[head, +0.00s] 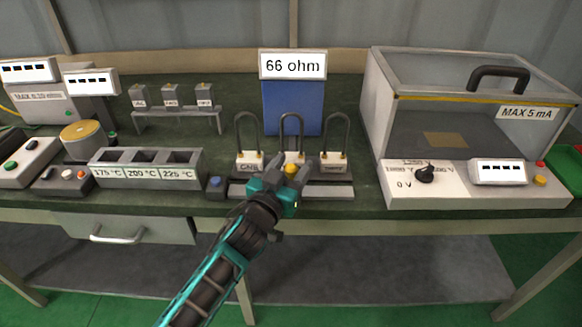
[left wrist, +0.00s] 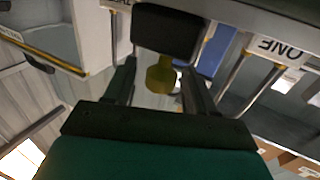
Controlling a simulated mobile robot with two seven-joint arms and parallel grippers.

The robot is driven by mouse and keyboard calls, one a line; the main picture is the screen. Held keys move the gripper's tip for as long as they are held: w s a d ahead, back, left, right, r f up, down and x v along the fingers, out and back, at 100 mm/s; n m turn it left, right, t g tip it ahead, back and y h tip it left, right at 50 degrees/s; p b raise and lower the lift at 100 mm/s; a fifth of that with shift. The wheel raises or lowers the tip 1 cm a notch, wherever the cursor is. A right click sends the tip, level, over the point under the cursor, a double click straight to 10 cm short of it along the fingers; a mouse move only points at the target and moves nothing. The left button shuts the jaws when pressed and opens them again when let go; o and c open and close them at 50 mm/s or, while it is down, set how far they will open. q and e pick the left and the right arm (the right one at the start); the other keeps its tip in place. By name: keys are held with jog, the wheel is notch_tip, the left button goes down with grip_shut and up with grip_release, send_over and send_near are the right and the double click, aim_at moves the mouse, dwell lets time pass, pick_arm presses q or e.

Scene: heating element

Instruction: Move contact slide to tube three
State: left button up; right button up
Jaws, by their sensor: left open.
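Three dark looped tubes stand in a row on a grey rail (head: 235,190): tube one (head: 249,130) on the left, a middle tube (head: 291,127), and tube three (head: 335,130) on the right. The contact slide's yellow knob (head: 291,169) is in front of the middle tube, whose label is mostly covered. My left gripper (head: 293,178) is open at the knob. In the left wrist view the knob (left wrist: 161,76) shows between the two open fingers, with a dark block (left wrist: 167,30) beyond it. Whether the fingers touch the knob is unclear. My right gripper is not in view.
A blue block under a "66 ohm" display (head: 292,65) stands behind the tubes. A clear-sided box (head: 470,100) and a control panel with a dial (head: 425,175) are at right.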

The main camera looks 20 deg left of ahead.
pick_arm(q)
jog(key=shift+c, duration=0.2)
grip_shut()
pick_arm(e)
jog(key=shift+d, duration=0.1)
